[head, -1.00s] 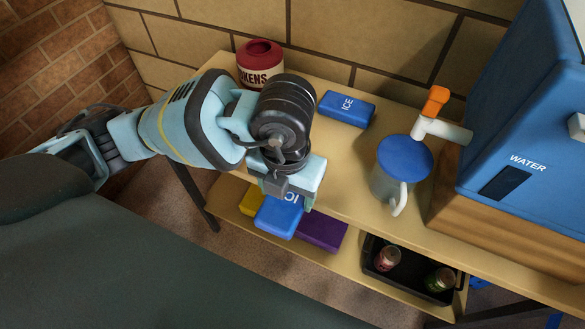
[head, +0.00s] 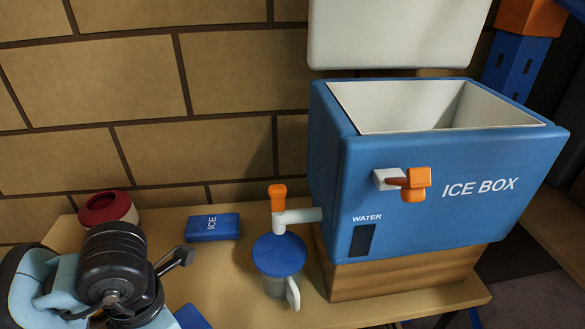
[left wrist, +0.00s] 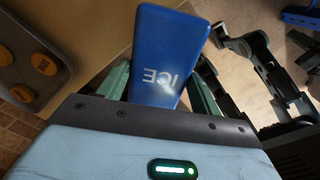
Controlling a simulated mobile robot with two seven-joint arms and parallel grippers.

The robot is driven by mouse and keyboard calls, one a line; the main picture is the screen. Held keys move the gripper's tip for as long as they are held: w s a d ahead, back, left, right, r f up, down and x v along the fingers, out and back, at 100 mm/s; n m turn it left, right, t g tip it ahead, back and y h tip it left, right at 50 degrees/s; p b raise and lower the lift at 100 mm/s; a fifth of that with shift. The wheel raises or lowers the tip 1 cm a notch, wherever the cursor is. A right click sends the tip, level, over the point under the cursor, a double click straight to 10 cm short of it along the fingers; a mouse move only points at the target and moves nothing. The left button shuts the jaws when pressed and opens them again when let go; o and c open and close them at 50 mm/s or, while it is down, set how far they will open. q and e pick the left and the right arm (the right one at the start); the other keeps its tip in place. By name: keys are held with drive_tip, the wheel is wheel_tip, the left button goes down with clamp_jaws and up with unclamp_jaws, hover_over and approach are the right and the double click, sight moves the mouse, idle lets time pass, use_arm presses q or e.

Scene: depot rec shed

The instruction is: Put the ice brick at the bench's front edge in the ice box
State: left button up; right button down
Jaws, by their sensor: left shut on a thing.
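The blue ice brick (left wrist: 165,50) is between the fingers of my left gripper (left wrist: 160,88) in the left wrist view, with its ICE lettering toward the camera. In the head view a corner of this brick (head: 190,318) shows at the bottom edge, beside my left wrist; the fingers are out of that frame. The blue ice box (head: 450,200) stands at the right on a wooden block. Its top is open, showing a white inside, and its white lid (head: 392,35) is raised behind. My right gripper cannot be made out.
Another blue ICE brick (head: 212,228) lies at the back of the bench (head: 400,303). A blue-lidded jug (head: 279,268) stands under the orange-handled tap (head: 278,200), between my left gripper and the ice box. A red-topped pot (head: 107,208) is at the back left.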

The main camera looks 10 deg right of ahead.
use_arm(q)
drive_tip(key=m, duration=0.2)
drive_tip(key=w+a+m, duration=0.1)
drive_tip(key=m, duration=0.1)
drive_tip(key=r+m, duration=0.1)
drive_tip(key=m, duration=0.2)
drive_tip(key=shift+w+a+r, duration=0.1)
drive_tip(key=shift+w+a, duration=0.15)
drive_tip(key=shift+a, duration=0.15)
drive_tip(key=w+a+r+m, duration=0.3)
drive_tip(key=a+m, duration=0.1)
drive_tip(key=m, duration=1.4)
drive_tip(key=shift+w+a+r+m, duration=0.15)
drive_tip(key=shift+a+r+m, duration=0.05)
drive_tip(key=shift+m, duration=0.2)
